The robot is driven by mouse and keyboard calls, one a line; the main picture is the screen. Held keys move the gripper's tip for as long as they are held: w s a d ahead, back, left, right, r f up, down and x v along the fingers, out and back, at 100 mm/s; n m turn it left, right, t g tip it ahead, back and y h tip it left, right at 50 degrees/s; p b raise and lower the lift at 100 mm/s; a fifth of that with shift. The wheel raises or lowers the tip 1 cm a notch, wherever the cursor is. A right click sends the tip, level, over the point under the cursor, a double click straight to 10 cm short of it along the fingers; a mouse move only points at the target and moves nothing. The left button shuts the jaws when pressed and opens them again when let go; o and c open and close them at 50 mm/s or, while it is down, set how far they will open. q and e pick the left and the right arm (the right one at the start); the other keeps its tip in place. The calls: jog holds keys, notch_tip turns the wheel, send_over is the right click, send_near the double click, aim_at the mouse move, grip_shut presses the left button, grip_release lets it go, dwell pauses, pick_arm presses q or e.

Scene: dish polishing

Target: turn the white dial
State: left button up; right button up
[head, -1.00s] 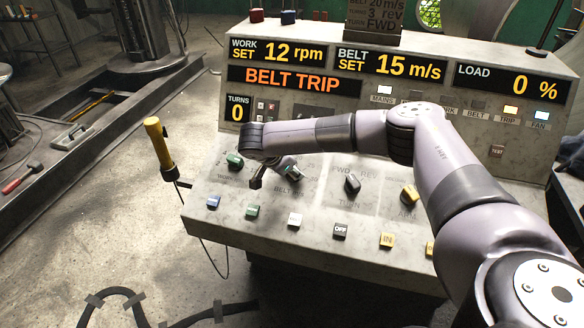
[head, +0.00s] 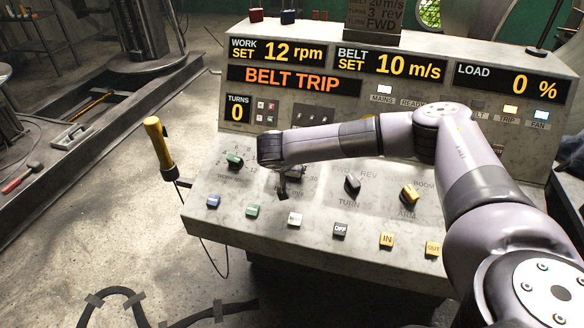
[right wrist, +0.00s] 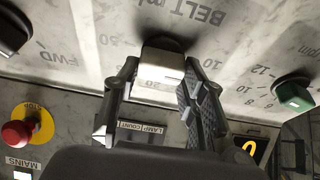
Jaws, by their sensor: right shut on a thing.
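In the head view my right gripper (head: 283,190) is over the belt dial's spot and mostly hides the dial. My left gripper is not in view.
A green dial (head: 235,161) is to the left on the panel, a black TURN knob (head: 352,184) and a yellow knob (head: 409,194) to the right. Several push buttons line the front edge. An orange BELT TRIP message (head: 292,82) is lit. A yellow-handled lever (head: 158,145) stands at the left.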

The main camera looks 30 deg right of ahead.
dwell(0.4)
jog(key=o, duration=1.2)
jog(key=shift+c, duration=0.2)
jog(key=shift+r, duration=0.1)
jog(key=v, duration=1.2)
jog(key=shift+a, duration=0.1)
